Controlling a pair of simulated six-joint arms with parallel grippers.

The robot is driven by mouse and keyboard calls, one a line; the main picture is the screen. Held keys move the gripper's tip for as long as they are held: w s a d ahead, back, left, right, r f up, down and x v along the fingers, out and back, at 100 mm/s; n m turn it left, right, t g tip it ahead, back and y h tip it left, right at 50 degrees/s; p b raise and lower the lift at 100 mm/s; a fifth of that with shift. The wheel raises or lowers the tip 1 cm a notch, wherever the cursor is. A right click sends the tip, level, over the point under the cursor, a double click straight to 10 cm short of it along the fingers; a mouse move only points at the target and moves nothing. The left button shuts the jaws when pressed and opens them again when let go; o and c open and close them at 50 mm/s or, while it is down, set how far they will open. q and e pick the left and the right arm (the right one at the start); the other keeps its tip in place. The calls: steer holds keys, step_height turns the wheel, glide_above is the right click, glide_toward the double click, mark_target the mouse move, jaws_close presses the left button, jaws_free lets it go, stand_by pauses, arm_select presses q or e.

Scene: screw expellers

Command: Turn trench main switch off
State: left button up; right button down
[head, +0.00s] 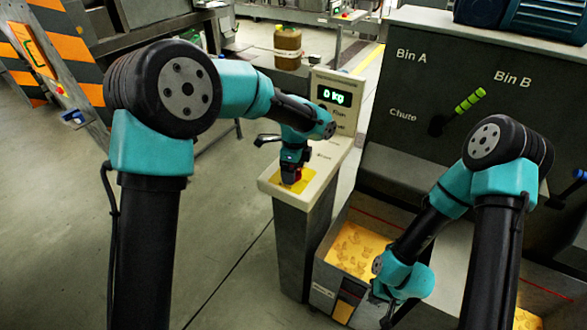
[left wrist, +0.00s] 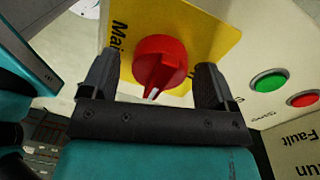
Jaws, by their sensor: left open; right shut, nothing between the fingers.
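The main switch is a red rotary knob (left wrist: 160,62) with a white pointer mark, on a yellow plate (left wrist: 205,35) lettered "Mai...". In the left wrist view my left gripper (left wrist: 158,68) is open, one dark finger on each side of the knob, with narrow gaps showing. The pointer faces down toward the gripper's palm. In the head view my left gripper (head: 290,166) is over the yellow plate (head: 303,180) on the pedestal's shelf and mostly hides the knob. My right gripper (head: 386,312) is low at the front, shut and empty, beside the bin.
A green button (left wrist: 269,82) and a red button (left wrist: 303,99) are beside the plate. The pedestal's display (head: 334,96) reads 0 kg. A dark cabinet (head: 415,80) with a green-handled lever (head: 470,101) stands right. A bin (head: 318,268) holds yellow pieces.

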arm_select(q)
steer(key=c, duration=0.9)
steer(key=shift+n, duration=0.6)
steer(key=n, duration=0.3)
steer(key=shift+a+n, duration=0.1)
steer(key=shift+n, duration=0.2)
steer(key=n, duration=0.4)
steer(key=shift+h, duration=0.3)
steer(key=n, duration=0.9)
steer(key=shift+a+t+h, duration=0.1)
steer(key=shift+t+h, duration=0.2)
steer(key=shift+t, duration=0.1)
